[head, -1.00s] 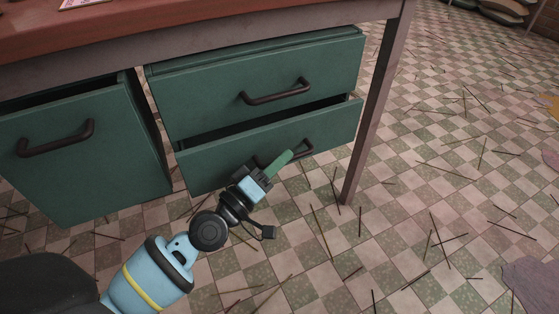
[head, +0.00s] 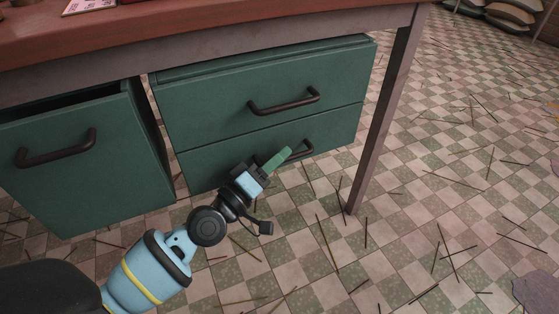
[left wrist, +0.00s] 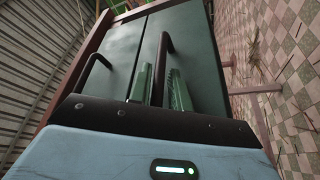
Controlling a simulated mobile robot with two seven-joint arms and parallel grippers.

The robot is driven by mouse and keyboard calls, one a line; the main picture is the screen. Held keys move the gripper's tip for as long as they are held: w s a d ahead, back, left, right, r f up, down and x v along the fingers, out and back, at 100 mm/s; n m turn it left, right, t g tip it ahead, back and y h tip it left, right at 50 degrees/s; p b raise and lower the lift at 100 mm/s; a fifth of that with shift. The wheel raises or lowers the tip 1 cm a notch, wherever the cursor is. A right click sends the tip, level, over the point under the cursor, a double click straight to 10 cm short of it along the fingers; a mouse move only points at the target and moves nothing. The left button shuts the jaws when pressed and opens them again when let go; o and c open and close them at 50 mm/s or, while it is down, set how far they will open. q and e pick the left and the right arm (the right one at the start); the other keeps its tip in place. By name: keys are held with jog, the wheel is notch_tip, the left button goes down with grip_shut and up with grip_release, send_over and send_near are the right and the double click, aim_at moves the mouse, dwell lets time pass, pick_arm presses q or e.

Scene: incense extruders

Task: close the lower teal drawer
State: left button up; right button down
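The lower teal drawer (head: 215,165) is under the desk, below the upper teal drawer (head: 215,105). Its front lies about flush with the upper front, with only a thin seam between them. My left gripper (head: 275,161) is at the lower drawer's dark handle (head: 301,151), its green fingers partly covering it. My right gripper is in neither view.
Another teal drawer (head: 90,165) at the left stands partly open, with a dark gap at its top. A desk leg (head: 383,120) stands right of the drawers.

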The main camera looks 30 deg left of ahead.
pick_arm(q)
jog(key=shift+o, duration=1)
jog(key=shift+s+f, duration=0.15)
jog(key=v, duration=0.7)
jog(key=shift+s, duration=0.25)
jog(key=shift+a, duration=0.1)
